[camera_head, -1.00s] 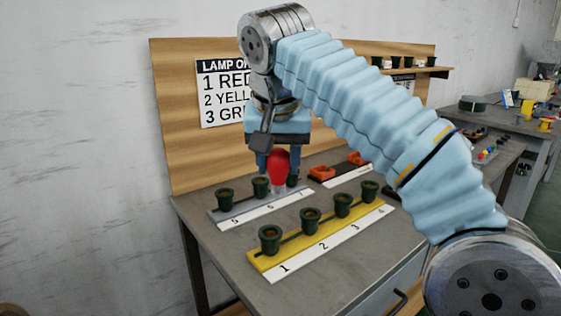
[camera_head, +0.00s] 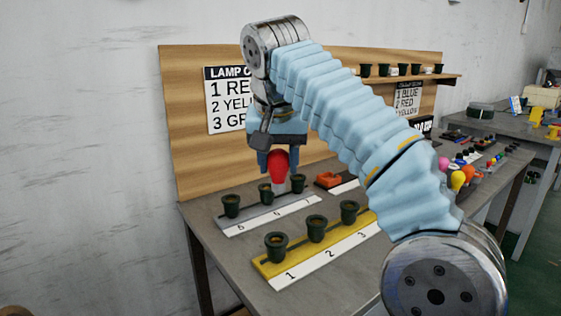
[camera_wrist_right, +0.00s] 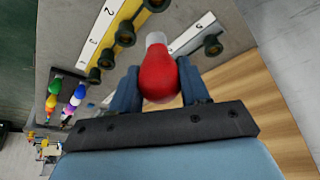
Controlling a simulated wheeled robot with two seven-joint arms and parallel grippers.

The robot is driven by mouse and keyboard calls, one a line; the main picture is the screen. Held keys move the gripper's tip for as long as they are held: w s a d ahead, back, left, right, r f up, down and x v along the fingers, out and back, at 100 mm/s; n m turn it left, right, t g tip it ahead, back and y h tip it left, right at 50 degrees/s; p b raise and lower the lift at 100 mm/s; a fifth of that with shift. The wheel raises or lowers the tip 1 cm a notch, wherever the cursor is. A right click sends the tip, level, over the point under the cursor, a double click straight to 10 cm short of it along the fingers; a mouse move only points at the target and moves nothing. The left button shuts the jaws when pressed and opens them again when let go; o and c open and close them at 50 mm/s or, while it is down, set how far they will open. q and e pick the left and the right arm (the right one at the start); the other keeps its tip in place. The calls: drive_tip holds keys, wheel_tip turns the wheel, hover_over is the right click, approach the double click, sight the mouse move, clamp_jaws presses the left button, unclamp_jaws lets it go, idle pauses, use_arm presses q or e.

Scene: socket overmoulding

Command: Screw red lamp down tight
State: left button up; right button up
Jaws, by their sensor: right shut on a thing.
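My right gripper (camera_head: 279,165) points down over the grey strip (camera_head: 252,221) of dark sockets and is shut on the red lamp (camera_head: 278,168). The lamp is upright, red bulb on top and pale base below. Its base shows between the middle socket (camera_head: 265,192) and the right socket (camera_head: 297,183) of the grey strip. I cannot tell whether the base touches a socket. In the right wrist view the red lamp (camera_wrist_right: 160,76) sits between both fingers, its pale base pointing away from the gripper. My left gripper is not in view.
A yellow strip (camera_head: 262,262) with several dark sockets stands in front. A lamp-order sign (camera_head: 227,100) hangs on the wooden board (camera_head: 185,130). An orange part (camera_head: 328,179) lies behind to the right. Coloured lamps (camera_head: 457,181) stand farther right, beyond my arm.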

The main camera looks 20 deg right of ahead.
drive_tip(key=shift+w, duration=0.8)
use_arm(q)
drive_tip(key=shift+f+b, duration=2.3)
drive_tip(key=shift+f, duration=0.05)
use_arm(e)
drive_tip(key=shift+f, duration=2.75)
